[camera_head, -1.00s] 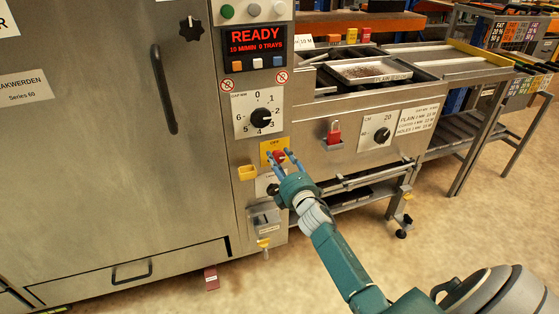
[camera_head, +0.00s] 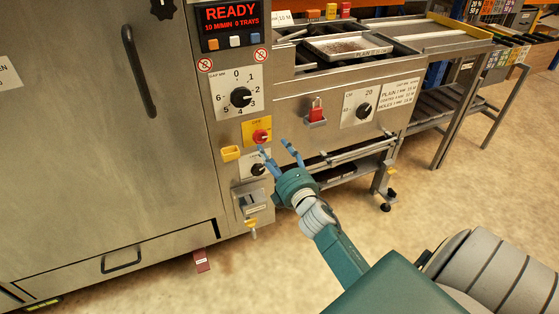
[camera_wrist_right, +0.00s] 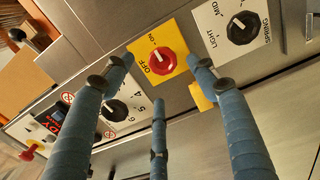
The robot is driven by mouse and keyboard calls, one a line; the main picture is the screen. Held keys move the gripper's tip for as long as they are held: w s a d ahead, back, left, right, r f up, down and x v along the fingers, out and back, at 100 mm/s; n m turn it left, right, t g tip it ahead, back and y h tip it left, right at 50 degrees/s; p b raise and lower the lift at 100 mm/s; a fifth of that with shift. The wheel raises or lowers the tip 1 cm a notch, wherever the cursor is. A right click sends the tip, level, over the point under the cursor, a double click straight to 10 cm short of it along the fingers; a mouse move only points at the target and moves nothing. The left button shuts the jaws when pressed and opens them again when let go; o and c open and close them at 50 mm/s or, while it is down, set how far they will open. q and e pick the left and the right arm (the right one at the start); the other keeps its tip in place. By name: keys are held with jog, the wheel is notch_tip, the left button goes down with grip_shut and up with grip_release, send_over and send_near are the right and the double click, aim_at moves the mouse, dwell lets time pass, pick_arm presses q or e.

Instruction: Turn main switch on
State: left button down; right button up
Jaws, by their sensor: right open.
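The main switch (camera_head: 260,136) is a red round knob on a yellow plate marked ON and OFF, on the machine's front panel. It also shows in the right wrist view (camera_wrist_right: 160,62), with a short pale mark on its face. The exact mark direction is hard to read. My right gripper (camera_head: 276,148) is open and empty, just below and right of the switch in the head view. In the right wrist view its blue fingers (camera_wrist_right: 160,72) spread either side of the knob, with a third finger below. I see no contact. My left gripper is not in view.
The display (camera_head: 230,22) reads READY. A black numbered dial (camera_head: 240,97) sits above the switch, and another black knob (camera_head: 258,169) sits below. A yellow part (camera_head: 230,153) projects to the left. A red switch (camera_head: 316,110) and conveyor with a tray (camera_head: 348,47) are at right.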

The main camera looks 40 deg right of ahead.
jog(key=v, duration=0.4)
jog(key=shift+d, duration=0.15)
